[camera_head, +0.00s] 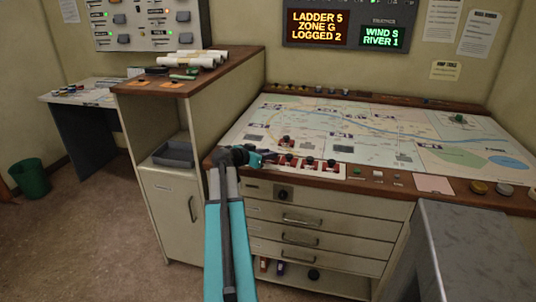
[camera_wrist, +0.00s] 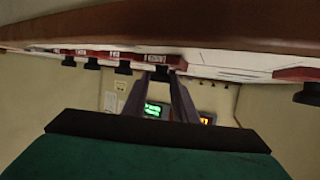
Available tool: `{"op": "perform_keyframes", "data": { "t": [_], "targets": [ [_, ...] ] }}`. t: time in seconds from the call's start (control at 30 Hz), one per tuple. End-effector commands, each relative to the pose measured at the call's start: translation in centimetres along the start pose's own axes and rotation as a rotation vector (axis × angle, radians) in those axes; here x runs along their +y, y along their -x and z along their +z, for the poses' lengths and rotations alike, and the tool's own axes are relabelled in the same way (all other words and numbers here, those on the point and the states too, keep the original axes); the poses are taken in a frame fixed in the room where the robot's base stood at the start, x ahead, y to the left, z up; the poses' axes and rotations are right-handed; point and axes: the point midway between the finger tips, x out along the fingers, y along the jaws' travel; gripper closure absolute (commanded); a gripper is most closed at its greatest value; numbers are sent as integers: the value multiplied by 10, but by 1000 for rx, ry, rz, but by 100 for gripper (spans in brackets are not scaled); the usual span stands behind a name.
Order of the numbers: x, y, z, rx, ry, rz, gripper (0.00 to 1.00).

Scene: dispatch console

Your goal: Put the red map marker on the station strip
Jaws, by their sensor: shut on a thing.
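My gripper (camera_head: 262,156) is at the front left edge of the map table. In the wrist view its two fingers (camera_wrist: 168,88) are shut on the dark knob of a red map marker (camera_wrist: 172,59). This marker is at the left end of the station strip (camera_head: 318,172), a red and white labelled band along the map's front edge. I cannot tell whether its base touches the strip. Several other red markers with dark knobs, such as this one (camera_head: 308,162), stand in a row to its right. Another red marker (camera_head: 286,141) stands farther back on the map.
The map table (camera_head: 400,128) has a raised wooden back ledge. A taller wooden cabinet (camera_head: 224,73) with rolled papers (camera_head: 192,59) stands left of it. A grey block (camera_head: 465,245) is at the front right. Small tokens and discs (camera_head: 479,187) line the front right edge.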

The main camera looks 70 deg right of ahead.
Motion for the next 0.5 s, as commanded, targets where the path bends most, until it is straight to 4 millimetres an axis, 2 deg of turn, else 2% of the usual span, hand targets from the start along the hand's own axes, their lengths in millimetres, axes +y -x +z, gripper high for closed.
{"op": "perform_keyframes", "data": {
  "t": [0.23,0.27,0.3,0.37,0.5],
  "targets": [
    [0,-1,3,0,0,0,98],
    [0,-1,2,0,0,0,70],
    [0,-1,2,-1,0,0,63],
    [0,-1,2,-1,0,1,56],
    [0,-1,2,-1,0,0,56]
  ]
}}
